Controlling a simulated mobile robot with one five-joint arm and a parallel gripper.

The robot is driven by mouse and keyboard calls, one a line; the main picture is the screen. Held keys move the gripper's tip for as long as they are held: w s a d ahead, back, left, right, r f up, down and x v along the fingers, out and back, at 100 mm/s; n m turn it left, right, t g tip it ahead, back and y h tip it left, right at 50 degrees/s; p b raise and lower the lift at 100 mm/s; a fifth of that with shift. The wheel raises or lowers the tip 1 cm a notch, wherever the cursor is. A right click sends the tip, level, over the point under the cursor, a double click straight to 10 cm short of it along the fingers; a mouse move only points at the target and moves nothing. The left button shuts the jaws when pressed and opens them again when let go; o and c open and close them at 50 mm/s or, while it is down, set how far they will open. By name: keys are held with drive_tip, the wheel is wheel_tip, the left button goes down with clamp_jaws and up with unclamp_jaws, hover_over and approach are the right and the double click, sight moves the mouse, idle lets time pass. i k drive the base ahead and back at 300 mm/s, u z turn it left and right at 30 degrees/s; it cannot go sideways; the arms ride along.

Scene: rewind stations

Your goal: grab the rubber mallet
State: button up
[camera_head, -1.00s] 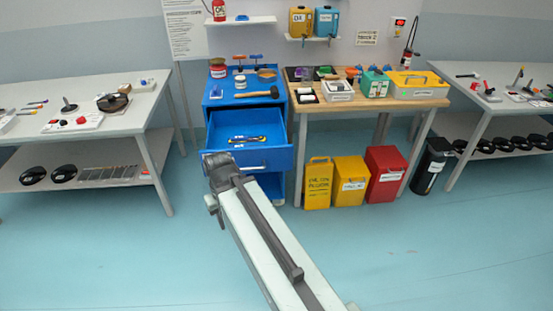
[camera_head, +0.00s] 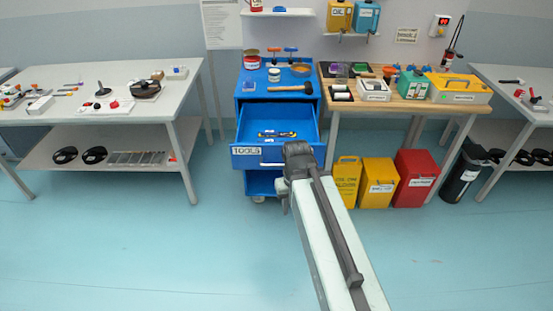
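The rubber mallet (camera_head: 291,88) lies on top of the blue tool cabinet (camera_head: 247,106), its dark head to the right and its wooden handle pointing left. My arm reaches forward from the lower right. Its end, with my gripper (camera_head: 298,150), is in front of the cabinet's open drawer, lower and nearer than the mallet and apart from it. The fingers are hidden behind the wrist, so I cannot see whether they are open or shut.
The drawer marked TOOLS (camera_head: 246,151) is pulled out and holds a yellow-and-dark tool (camera_head: 277,134). A grey table (camera_head: 190,85) is at left. The front floor is clear.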

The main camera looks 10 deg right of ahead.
sight(308, 88)
drive_tip(key=z, duration=0.75)
drive_tip(key=i, duration=0.85)
drive_tip(key=u, duration=2)
drive_tip(key=i, duration=1.7)
drive_tip(key=z, duration=0.05)
